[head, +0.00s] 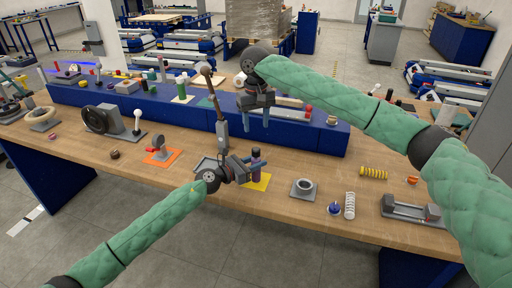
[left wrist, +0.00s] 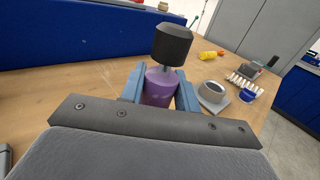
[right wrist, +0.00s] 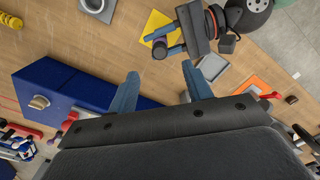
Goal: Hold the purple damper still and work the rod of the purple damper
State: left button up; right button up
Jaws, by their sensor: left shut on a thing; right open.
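The purple damper (head: 256,168) stands upright over a yellow mat (head: 257,183) on the bench. My left gripper (head: 247,169) is shut around its purple body, which shows in the left wrist view (left wrist: 160,90) between the blue fingers. A short grey rod (left wrist: 166,71) rises from the body to a wide black cap (left wrist: 172,43). My right gripper (head: 254,115) is open and empty, above and behind the damper, near the blue raised shelf. In the right wrist view the damper (right wrist: 160,48) lies beyond the open fingers (right wrist: 160,88). I cannot tell whether the damper's base touches the mat.
The blue shelf (head: 300,131) runs along the back of the bench with small parts on it. A grey ring block (head: 304,188), a white spring (head: 350,205) and a yellow spring (head: 373,173) are to the right. An orange mat (head: 161,155) is to the left.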

aim_at(256, 149)
jog(key=shift+n, duration=0.3)
jog(key=f, duration=0.7)
jog(key=w+f, duration=0.1)
jog(key=f, duration=0.2)
jog(key=shift+f, duration=0.4)
jog(key=shift+c, duration=0.4)
